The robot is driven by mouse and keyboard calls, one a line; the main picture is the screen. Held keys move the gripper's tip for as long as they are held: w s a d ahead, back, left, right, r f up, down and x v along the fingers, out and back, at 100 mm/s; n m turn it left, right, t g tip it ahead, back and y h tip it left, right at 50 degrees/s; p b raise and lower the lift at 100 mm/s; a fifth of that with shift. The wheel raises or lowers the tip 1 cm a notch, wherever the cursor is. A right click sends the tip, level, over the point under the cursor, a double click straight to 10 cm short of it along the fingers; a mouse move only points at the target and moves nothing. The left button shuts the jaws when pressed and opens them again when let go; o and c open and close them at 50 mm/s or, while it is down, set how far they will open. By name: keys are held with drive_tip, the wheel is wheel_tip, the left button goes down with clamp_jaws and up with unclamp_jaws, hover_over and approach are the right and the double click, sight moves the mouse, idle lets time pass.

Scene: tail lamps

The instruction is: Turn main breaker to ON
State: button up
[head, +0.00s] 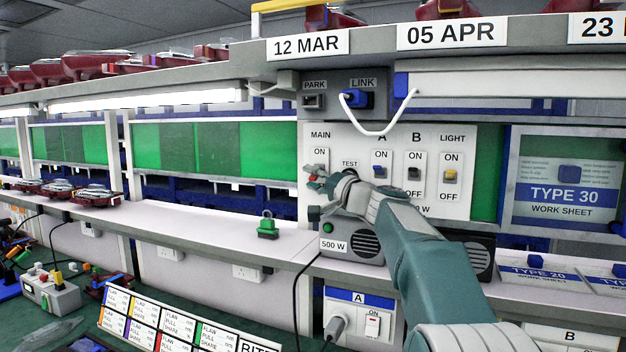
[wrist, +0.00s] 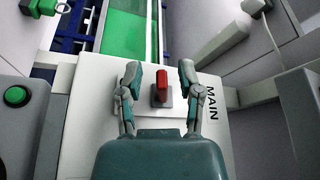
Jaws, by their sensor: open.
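The main breaker (wrist: 161,86) is a red lever on a small grey base, on a white panel (wrist: 90,100) beside the word MAIN. In the head view its ON label (head: 319,153) shows above my gripper (head: 318,182). The lower part of the breaker is hidden there by my gripper. In the wrist view my gripper (wrist: 160,72) is open, with one finger on each side of the red lever. Gaps show between the lever and both fingers. I cannot tell from these views which position the lever is in.
The panel also carries a blue switch A (head: 380,170), a black switch B (head: 414,173) and a yellow light switch (head: 450,175). A 500 W box (head: 352,243) with a green button (head: 327,227) stands just below my gripper. A green-handled item (head: 267,229) sits on the shelf left.

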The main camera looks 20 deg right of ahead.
clamp_jaws()
drive_tip(key=shift+m, duration=0.3)
drive_tip(key=m, duration=0.2)
drive_tip(key=r+m+g+h, duration=0.1)
drive_tip(key=m, duration=0.2)
drive_tip(key=shift+s+a+r, duration=0.1)
drive_tip(key=shift+r, duration=0.1)
drive_tip(key=shift+r+m+g, duration=0.3)
drive_tip(key=shift+m+g, duration=0.25)
drive_tip(key=shift+m, duration=0.4)
drive_tip(key=shift+r+m+g, duration=0.25)
drive_tip(key=shift+m+g, duration=0.3)
drive_tip(key=shift+m, duration=0.4)
unclamp_jaws()
drive_tip(key=shift+w, duration=0.2)
drive_tip(key=shift+r, duration=0.1)
